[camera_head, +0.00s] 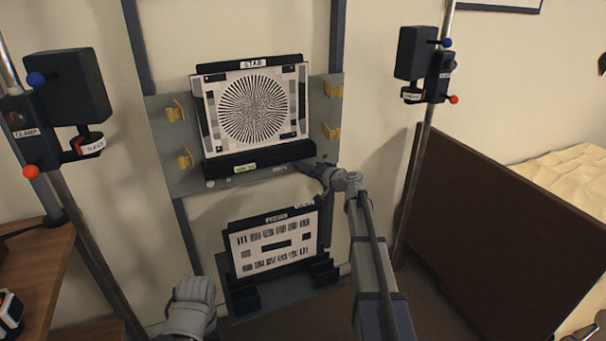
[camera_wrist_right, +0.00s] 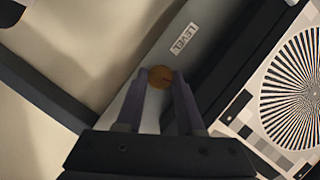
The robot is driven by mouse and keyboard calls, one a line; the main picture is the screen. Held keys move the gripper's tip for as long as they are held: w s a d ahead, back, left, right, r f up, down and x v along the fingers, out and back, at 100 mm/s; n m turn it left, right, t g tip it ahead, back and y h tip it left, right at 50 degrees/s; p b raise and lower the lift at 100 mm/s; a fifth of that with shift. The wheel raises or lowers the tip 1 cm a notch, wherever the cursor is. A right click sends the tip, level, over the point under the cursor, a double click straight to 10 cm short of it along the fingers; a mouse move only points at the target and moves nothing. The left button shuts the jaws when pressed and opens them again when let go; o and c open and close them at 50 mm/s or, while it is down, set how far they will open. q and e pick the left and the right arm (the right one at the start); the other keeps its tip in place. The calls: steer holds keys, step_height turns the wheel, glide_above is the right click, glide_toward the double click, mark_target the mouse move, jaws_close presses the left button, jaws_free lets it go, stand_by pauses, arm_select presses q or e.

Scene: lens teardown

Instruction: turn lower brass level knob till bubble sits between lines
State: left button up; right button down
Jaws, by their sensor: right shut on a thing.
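The round brass level knob (camera_wrist_right: 159,77) sits between the fingertips of my right gripper (camera_wrist_right: 161,84) in the right wrist view, with a "LEVEL" label (camera_wrist_right: 185,37) beside it. The gripper is shut on the knob. In the head view my right gripper (camera_head: 315,171) is at the lower right of the upper chart holder, and the knob is hidden there. A small yellow-green bubble vial (camera_head: 245,168) lies under the upper star chart (camera_head: 254,105). The bubble and its lines are too small to make out. My left gripper's fingers do not show.
A lower chart (camera_head: 273,244) stands below. Lamp stands rise left (camera_head: 72,205) and right (camera_head: 412,180). A brown panel (camera_head: 490,230) is at the right, a wooden table (camera_head: 45,265) at the left.

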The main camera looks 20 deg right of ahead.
steer(key=shift+f+m+t+y+b, duration=0.25)
steer(key=shift+m+y+b, duration=0.35)
steer(key=shift+m+b, duration=0.5)
steer(key=shift+r+m, duration=0.1)
steer(key=shift+m, duration=0.2)
